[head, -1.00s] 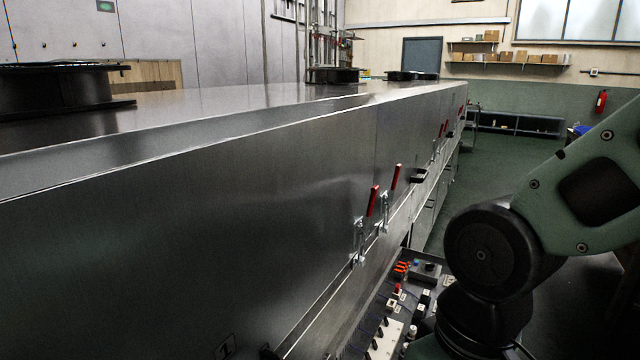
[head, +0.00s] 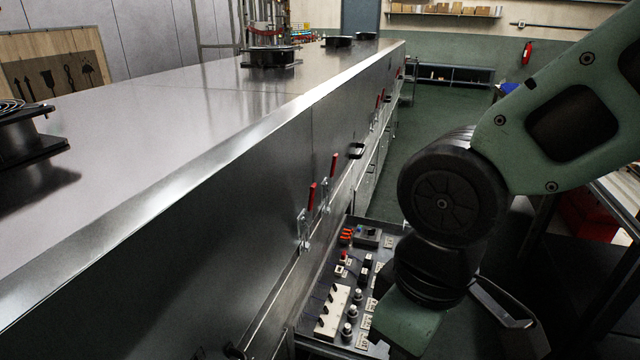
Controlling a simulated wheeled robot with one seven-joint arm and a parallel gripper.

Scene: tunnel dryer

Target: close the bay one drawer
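A pulled-out drawer (head: 311,345) full of electrical parts stands out from the side of the long steel dryer (head: 245,215), low in the middle of the head view. Its tray holds switches, knobs, a pale terminal strip and orange connectors. No bay number is readable on it, so I cannot tell from a label that it is bay one. My arm comes down from the upper right and hides the drawer's right side and front. My gripper is not recognisable in the picture. A dark bent bar right of my arm's lower link cannot be identified.
Red-handled latches (head: 311,194) and a black handle (head: 356,151) stick out from the dryer side. Black round fan units (head: 270,57) sit on its top. Green floor (head: 425,140) lies open beyond the drawer. A dark frame stands at the lower right.

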